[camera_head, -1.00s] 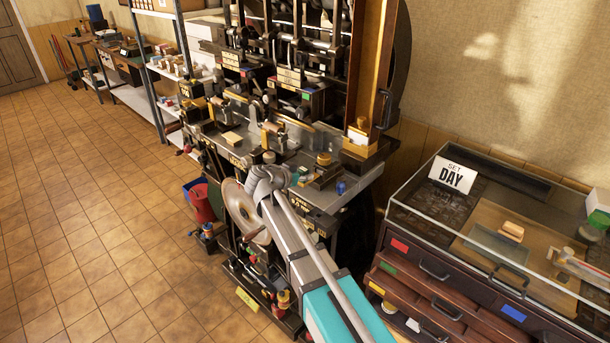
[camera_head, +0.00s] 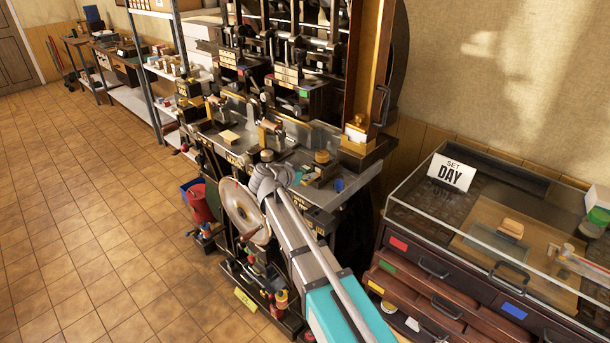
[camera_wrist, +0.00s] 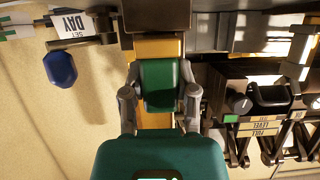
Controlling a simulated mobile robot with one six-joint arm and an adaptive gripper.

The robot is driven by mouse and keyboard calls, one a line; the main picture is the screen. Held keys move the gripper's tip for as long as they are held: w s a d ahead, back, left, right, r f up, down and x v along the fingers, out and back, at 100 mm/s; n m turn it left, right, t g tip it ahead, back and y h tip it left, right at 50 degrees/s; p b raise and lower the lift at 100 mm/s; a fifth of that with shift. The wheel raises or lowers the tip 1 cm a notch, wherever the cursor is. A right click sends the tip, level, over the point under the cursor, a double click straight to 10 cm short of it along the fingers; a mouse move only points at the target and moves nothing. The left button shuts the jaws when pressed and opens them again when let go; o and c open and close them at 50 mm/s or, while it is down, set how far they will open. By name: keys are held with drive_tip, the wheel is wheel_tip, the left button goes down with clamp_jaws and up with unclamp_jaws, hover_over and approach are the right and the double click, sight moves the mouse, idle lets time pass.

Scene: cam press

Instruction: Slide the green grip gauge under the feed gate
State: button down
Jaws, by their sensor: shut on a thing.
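My gripper (camera_wrist: 160,106) is shut on the green grip gauge (camera_wrist: 162,84) in the wrist view, one finger on each side of it. A yellow strip (camera_wrist: 157,47) shows beyond the gauge, running up to a dark block (camera_wrist: 155,16); I cannot tell whether this block is the feed gate. I also cannot tell whether the gauge touches the strip. In the head view my arm reaches to the press bench (camera_head: 325,196); a small teal patch shows beside my wrist, but the gauge cannot be made out there.
A blue cup-like thing (camera_head: 339,185) stands near the bench edge; it also shows in the wrist view (camera_wrist: 60,68). The floor at left is clear.

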drive_tip(key=shift+w+d, duration=0.65)
drive_tip(key=shift+w, duration=0.1)
drive_tip(key=shift+w+d, duration=0.1)
drive_tip(key=shift+c, duration=1.5)
unclamp_jaws()
drive_tip(key=shift+r, duration=0.1)
